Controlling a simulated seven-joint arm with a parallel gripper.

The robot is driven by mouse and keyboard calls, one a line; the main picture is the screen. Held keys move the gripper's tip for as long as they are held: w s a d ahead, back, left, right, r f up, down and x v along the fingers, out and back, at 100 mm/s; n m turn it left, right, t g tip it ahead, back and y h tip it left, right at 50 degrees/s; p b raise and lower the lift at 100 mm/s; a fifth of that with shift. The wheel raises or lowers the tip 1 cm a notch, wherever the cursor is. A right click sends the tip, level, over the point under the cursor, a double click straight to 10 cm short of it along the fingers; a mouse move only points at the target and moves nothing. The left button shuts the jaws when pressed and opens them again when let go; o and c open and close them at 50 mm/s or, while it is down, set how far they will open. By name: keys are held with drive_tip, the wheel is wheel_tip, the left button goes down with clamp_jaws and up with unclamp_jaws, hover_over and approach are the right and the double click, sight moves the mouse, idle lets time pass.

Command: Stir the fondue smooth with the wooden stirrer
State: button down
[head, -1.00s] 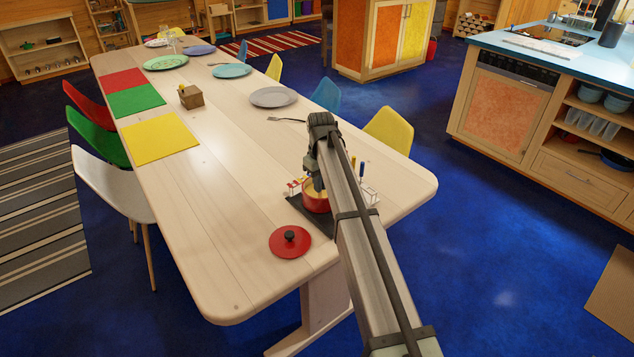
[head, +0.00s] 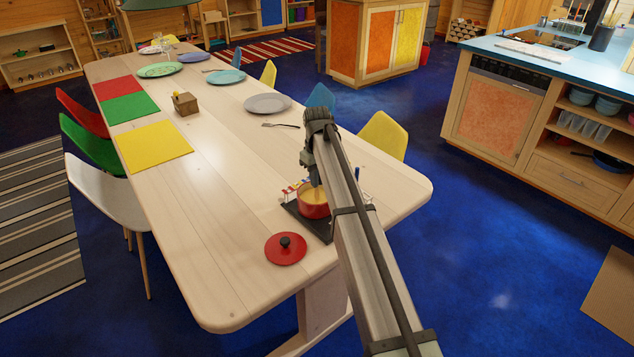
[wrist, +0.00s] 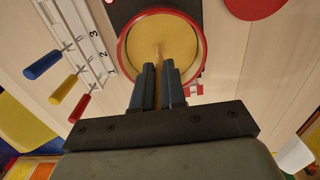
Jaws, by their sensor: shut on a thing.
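The red fondue pot (head: 313,206) stands on a dark mat (head: 299,222) near the table's near end. Yellow fondue (wrist: 158,30) fills it in the wrist view. My gripper (wrist: 158,72) is over the pot, its two dark fingers close together. It is shut on the wooden stirrer (wrist: 158,50), a thin light stick between the fingers that reaches into the fondue. The stirrer's upper part is hidden by my gripper. In the head view my gripper (head: 314,178) points down at the pot.
The red lid (head: 285,249) lies on the table just in front of the pot. A white rack (wrist: 90,35) holds forks with blue, yellow and red handles (wrist: 68,89) beside the pot. A grey plate (head: 268,103) and a fork (head: 280,125) lie farther back.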

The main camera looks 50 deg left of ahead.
drive_tip(key=shift+r, duration=2.1)
